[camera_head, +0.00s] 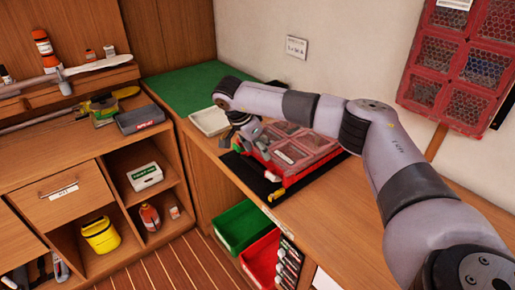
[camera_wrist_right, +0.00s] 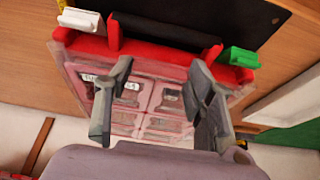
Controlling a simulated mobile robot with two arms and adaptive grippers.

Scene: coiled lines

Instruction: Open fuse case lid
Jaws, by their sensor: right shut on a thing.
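The fuse case (camera_head: 318,160) is a red case with a clear, windowed lid (camera_head: 300,143), lying on a black mat (camera_head: 250,178) on the counter. My right gripper (camera_head: 246,143) is at the case's left end. In the right wrist view, the fuse case (camera_wrist_right: 165,62) shows its red edge, with a white latch (camera_wrist_right: 80,19) and a green latch (camera_wrist_right: 240,57). The two fingers of my right gripper (camera_wrist_right: 160,85) stand apart across the lid by that edge, shut on it; the exact contact is hard to see. Whether the lid is raised I cannot tell. My left gripper is out of view.
A white tray (camera_head: 208,121) and a green mat (camera_head: 180,84) lie behind the case. A green bin (camera_head: 240,224) and a red bin (camera_head: 262,258) stand below the counter's front. A red windowed panel (camera_head: 470,60) hangs on the wall.

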